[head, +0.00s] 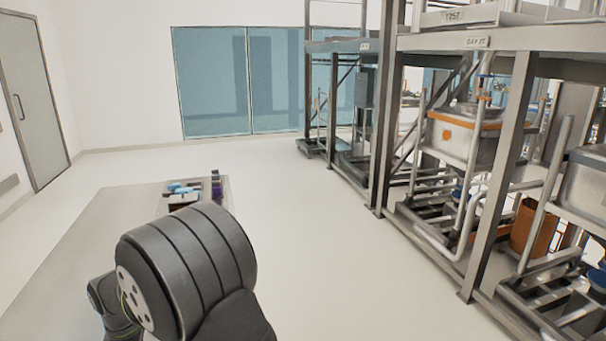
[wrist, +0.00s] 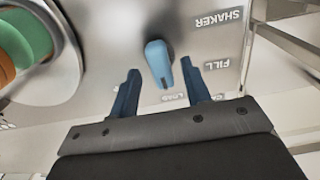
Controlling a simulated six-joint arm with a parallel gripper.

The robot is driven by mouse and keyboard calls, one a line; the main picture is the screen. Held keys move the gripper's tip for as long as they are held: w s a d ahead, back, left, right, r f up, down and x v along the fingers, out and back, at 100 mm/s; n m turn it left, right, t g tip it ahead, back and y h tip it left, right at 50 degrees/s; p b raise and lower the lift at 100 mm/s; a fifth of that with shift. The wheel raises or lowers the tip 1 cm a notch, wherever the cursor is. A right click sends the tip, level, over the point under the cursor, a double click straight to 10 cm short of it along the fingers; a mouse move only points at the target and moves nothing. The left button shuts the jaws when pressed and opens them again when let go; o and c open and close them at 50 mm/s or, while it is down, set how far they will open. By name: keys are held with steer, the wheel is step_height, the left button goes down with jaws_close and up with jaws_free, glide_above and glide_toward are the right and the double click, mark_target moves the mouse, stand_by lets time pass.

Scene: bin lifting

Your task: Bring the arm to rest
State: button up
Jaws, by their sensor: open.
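In the wrist view my gripper (wrist: 160,67) is open, with two dark blue fingers spread apart. A light blue knob (wrist: 157,60) on a metal panel (wrist: 110,22) shows between the fingertips, with gaps visible on both sides. I cannot tell how far the fingertips are from the panel in depth. The panel carries the words SHAKER and FILL, upside down in this view. In the head view my dark arm fills the lower middle, and my gripper is not visible there.
A green and orange round part (wrist: 25,45) sits left of the knob. In the head view a metal rack (head: 525,80) with an orange-rimmed bin (head: 458,140) stands at the right. A small cart with blue items (head: 183,188) is beyond my arm. Open floor (head: 310,215) lies between.

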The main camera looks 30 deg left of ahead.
steer(key=shift+f, duration=0.45)
step_height(320, 180, up, 18)
step_height(320, 180, down, 18)
steer(key=shift+f, duration=0.1)
steer(key=m, duration=0.4)
steer(key=shift+m, duration=2.1)
